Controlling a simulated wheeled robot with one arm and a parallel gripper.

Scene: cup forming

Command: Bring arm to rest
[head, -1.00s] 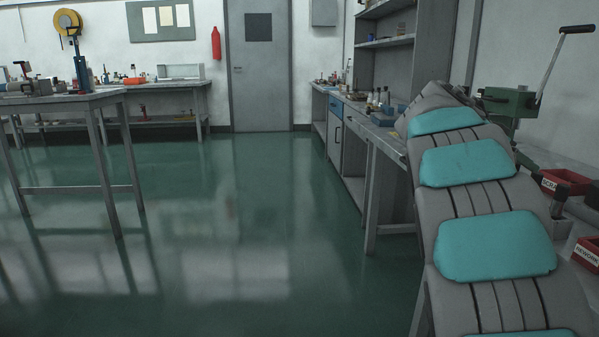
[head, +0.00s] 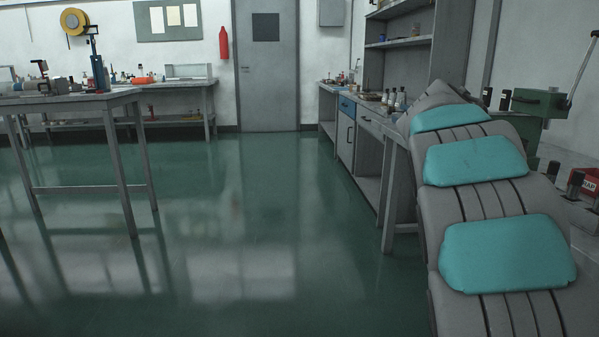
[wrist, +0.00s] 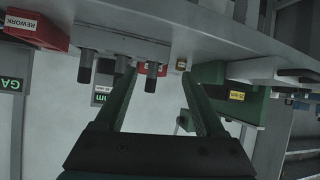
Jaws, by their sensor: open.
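My gripper (wrist: 158,75) shows in the wrist view with its two dark green fingers apart and nothing between them. The wrist picture appears upside down, with a grey bench surface (wrist: 200,30) along the top. The fingertips are close to short dark posts (wrist: 152,76) on that bench; I cannot tell whether they touch. In the head view, my padded arm (head: 507,253) with teal pads fills the right side. My gripper is not visible there.
A red REWORK bin (wrist: 35,29) and a green machine (wrist: 230,95) flank the fingers. The head view shows a green machine (head: 540,103) and red bin (head: 590,184) right, a worktable (head: 60,101) left, and a side bench (head: 372,118). The green floor (head: 240,220) between is clear.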

